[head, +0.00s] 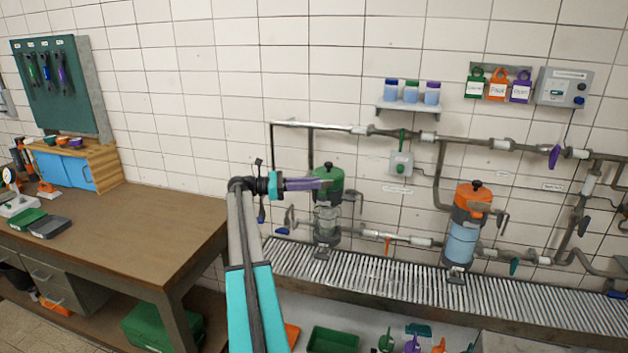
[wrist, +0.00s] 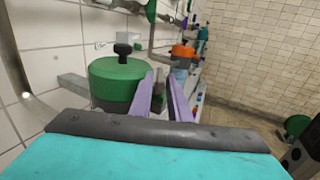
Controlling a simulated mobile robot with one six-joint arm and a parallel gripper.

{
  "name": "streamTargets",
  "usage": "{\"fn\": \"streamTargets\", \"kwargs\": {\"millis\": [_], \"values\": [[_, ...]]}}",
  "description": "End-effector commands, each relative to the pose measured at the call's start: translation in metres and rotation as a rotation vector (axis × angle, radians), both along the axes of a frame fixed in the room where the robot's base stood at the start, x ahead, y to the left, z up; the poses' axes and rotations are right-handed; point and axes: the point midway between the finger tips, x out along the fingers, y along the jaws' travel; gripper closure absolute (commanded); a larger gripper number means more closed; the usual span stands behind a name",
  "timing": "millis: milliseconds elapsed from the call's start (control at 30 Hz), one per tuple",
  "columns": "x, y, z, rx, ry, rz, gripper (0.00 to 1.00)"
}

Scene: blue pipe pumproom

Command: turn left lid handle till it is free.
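The left filter housing has a green lid (head: 330,176) with a black knob and a clear body (head: 326,222). A dark lid handle (head: 356,200) sticks out at its right side. In the wrist view the green lid (wrist: 118,80) is just left of my fingers. My gripper (head: 318,184) has purple fingers, which lie across the lid in the head view. In the wrist view my gripper (wrist: 162,78) has its fingers apart, with a dark part, seemingly the handle (wrist: 159,98), showing between them. I cannot tell whether either finger touches it.
The right housing has an orange lid (head: 476,196). Grey pipes (head: 340,126) run along the tiled wall above a slatted grating (head: 380,280). A wooden workbench (head: 130,225) stands at the left. A shelf (head: 408,107) with jars hangs above.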

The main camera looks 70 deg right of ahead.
Motion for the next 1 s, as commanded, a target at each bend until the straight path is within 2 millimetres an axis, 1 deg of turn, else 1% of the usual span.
{"fn": "streamTargets", "kwargs": {"millis": [100,400,500,600,633,733,1000], "values": [[-0.0040,-0.0019,0.0002,0.000,0.000,0.000,0.84],[-0.0046,-0.0023,-0.0006,0.000,0.000,0.000,0.84],[-0.0046,-0.0023,-0.0005,0.000,0.000,0.000,1.00],[-0.0046,-0.0023,-0.0005,0.000,0.000,0.000,1.00],[-0.0048,-0.0109,-0.0005,0.000,0.000,-0.001,1.00],[-0.0052,-0.0052,-0.0006,0.000,0.000,0.002,1.00],[-0.0063,-0.0019,-0.0025,0.000,-0.001,0.023,1.00]]}}
